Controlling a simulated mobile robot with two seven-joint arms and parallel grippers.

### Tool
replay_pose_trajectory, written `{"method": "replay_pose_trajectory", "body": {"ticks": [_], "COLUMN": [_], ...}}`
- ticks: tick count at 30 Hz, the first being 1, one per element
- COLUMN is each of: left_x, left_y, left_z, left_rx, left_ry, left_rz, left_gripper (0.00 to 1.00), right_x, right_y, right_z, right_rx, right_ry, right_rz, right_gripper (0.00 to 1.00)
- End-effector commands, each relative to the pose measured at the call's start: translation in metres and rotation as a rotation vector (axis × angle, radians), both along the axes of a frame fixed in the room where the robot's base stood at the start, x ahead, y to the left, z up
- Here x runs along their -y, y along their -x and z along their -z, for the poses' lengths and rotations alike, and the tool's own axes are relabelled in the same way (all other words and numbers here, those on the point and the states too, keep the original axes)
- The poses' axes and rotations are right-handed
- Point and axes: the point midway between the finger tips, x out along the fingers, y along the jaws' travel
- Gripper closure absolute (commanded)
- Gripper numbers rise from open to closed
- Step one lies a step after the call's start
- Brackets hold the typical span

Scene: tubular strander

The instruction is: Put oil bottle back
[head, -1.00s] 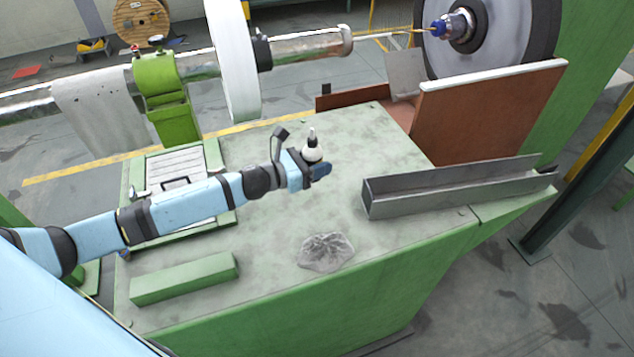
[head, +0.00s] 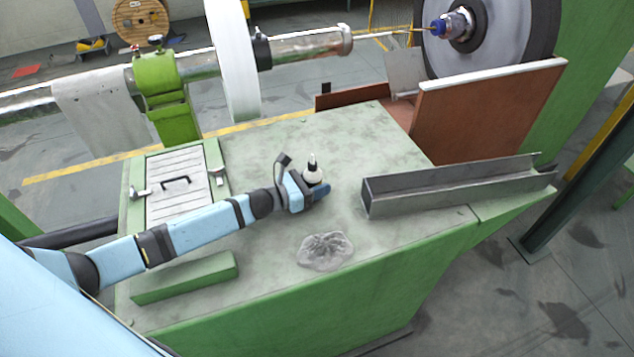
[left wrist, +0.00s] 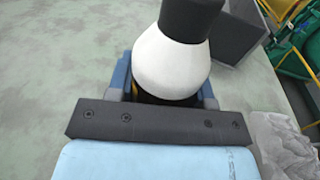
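The oil bottle (head: 313,175) is white with a dark nozzle and stands roughly upright above the green bench top (head: 300,140). My left gripper (head: 320,190) is shut on it, with its blue fingers on either side of the bottle. In the left wrist view the bottle's white body (left wrist: 170,65) and dark neck rise between the fingers of my left gripper (left wrist: 165,88). The fingers hide its lower part, so I cannot tell whether its base touches the bench. My right gripper is not in view.
A grey metal channel (head: 450,187) lies right of the gripper. A crumpled clear-grey bag or cloth (head: 325,250) lies nearer the front edge. A green block (head: 185,278) and a slatted hatch with a handle (head: 175,205) are on the left. The far bench middle is clear.

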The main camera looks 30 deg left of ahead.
Motion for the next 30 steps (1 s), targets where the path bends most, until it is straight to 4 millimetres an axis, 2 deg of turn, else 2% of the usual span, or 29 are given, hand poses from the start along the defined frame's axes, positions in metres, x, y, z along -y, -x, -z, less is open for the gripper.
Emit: {"method": "replay_pose_trajectory", "body": {"ticks": [1,3,15,30], "left_x": [0.0,0.0,-0.001,-0.055], "left_y": [0.0,0.0,0.003,0.081], "left_z": [0.0,0.001,-0.003,-0.007], "left_rx": [-0.001,-0.001,-0.002,-0.002], "left_ry": [-0.001,0.0,0.0,0.0], "left_rz": [0.0,0.0,0.0,0.0], "left_gripper": [0.44,0.28,0.28,0.28], "right_x": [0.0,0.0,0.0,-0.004], "right_y": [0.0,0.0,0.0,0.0], "right_z": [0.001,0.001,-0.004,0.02], "right_rx": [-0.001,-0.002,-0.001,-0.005], "right_ry": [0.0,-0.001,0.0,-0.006], "right_rz": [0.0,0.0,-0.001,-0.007], "right_gripper": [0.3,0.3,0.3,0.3]}}
